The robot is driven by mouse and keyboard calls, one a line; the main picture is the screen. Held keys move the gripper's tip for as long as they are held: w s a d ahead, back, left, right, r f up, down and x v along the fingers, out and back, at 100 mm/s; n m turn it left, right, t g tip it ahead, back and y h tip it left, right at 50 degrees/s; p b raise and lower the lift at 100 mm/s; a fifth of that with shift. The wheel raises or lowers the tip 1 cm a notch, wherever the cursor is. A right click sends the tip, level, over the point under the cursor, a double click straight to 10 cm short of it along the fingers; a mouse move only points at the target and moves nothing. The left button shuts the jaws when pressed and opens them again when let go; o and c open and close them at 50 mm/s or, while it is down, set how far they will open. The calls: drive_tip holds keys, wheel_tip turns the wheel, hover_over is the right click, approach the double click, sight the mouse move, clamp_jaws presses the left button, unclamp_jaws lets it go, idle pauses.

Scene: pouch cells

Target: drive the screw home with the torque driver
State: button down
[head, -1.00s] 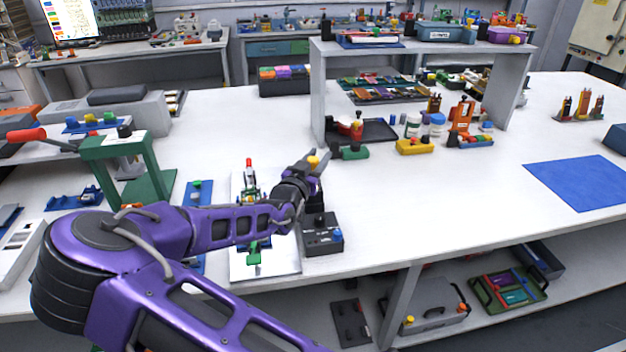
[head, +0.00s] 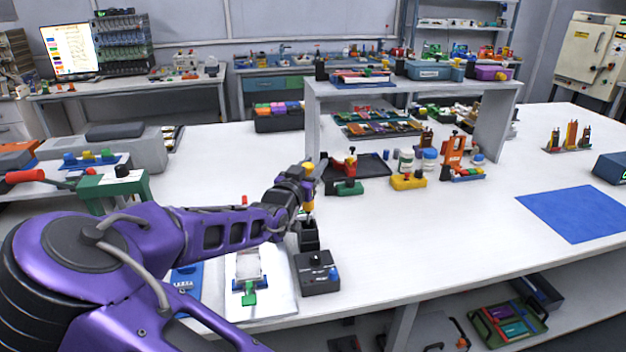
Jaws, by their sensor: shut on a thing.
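My gripper (head: 317,172) is on the right of the fixture area, shut on the torque driver (head: 309,200). The driver shows as a small yellow and orange piece at the jaws, held about upright over a black holder (head: 308,238). I cannot tell whether its lower end is in the holder or clear of it. A fixture (head: 249,266) with a pale block and a green clamp (head: 249,294) stands on a white plate (head: 276,300) left of the holder. My arm covers the fixture's far part. The screw cannot be made out.
A green clamp (head: 345,187), a yellow block (head: 408,181) and a black tray (head: 372,164) lie behind, near a grey shelf (head: 312,125). The table between there and the blue mat (head: 578,212) is clear.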

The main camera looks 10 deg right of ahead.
drive_tip(key=shift+r, duration=0.55)
drive_tip(key=shift+r+p, duration=0.15)
drive_tip(key=shift+p, duration=0.15)
